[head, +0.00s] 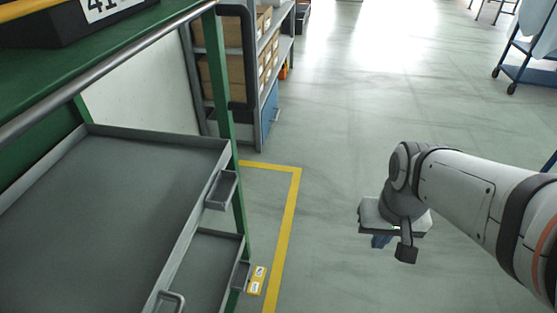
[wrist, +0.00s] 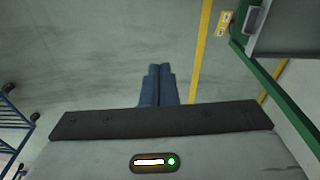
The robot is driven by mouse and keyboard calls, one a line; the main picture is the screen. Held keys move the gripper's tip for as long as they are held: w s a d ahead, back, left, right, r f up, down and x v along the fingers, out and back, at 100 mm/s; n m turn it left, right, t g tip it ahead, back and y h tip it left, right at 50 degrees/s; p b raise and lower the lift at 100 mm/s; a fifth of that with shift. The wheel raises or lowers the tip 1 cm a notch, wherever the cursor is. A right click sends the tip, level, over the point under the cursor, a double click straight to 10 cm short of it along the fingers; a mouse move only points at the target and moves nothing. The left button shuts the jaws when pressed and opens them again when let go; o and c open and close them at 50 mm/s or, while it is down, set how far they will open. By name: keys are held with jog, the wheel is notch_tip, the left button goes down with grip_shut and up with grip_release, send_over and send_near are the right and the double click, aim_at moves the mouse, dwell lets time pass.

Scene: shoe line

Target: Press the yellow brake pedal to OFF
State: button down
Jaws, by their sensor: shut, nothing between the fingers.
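The yellow brake pedal (head: 256,280) is low at the foot of the green rack, by the lower right corner of its lower tray. It has two white labels that are too small to read. In the wrist view the pedal (wrist: 223,24) is at the upper right, beside the green post. My gripper (wrist: 158,70) is shut and empty, its two blue fingers together and pointing at the floor.
The green rack (head: 226,120) holds grey trays with handles that stick out on the right. A yellow floor line (head: 288,220) runs between the rack and my gripper. A shelf with boxes (head: 240,60) stands behind. A blue cart (head: 530,60) is far right. The middle floor is clear.

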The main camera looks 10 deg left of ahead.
jog(key=w+a+f+g, duration=0.3)
jog(key=w+a+f, duration=1.2)
jog(key=w+f, duration=0.15)
jog(key=g, duration=0.1)
send_over(260, 288)
jog(key=w, duration=0.5)
jog(key=w+x, duration=0.3)
jog(key=x, duration=0.9)
jog(key=w+f+x, duration=0.1)
jog(key=w+x, duration=0.2)
jog(key=x, duration=0.9)
jog(key=shift+s+d+f+m, duration=0.2)
jog(key=shift+s+f+m, duration=0.1)
jog(key=shift+f+m, duration=0.15)
jog(key=b+x, duration=0.5)
jog(key=x, duration=0.8)
jog(key=shift+s+a+f, duration=0.1)
jog(key=shift+s+f, duration=0.15)
jog(key=shift+f, duration=0.1)
